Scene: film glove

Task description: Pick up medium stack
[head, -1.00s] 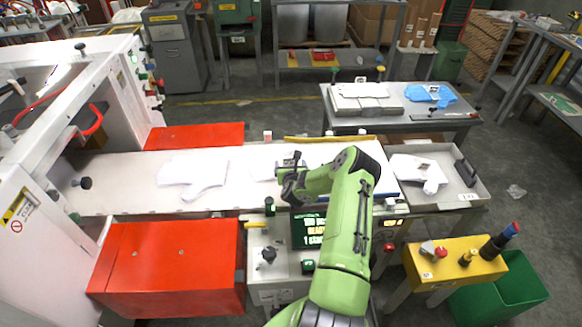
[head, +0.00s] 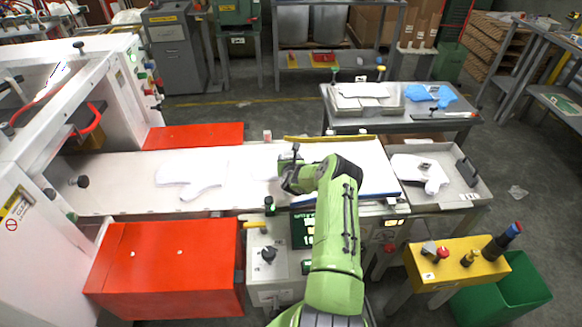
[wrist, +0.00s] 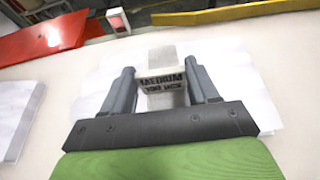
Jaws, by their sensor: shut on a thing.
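My gripper (wrist: 163,88) is shut on the medium stack (wrist: 116,75), a pile of white glove-shaped film sheets on the white table. In the wrist view a pale block marked "MEDIUM" (wrist: 162,83) sits between the two grey fingers, with the white sheets spread around and beneath it. In the head view my gripper (head: 287,178) is over the middle of the white table, and my wrist hides most of this stack (head: 264,168). I cannot tell whether the stack is clear of the table.
Another white glove stack (head: 192,177) lies to the left on the table (head: 118,170). A grey tray (head: 462,196) with a white stack (head: 420,172) stands at the right. Red covers (head: 165,268) flank the table, and a yellow bar (head: 330,139) runs along its far edge.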

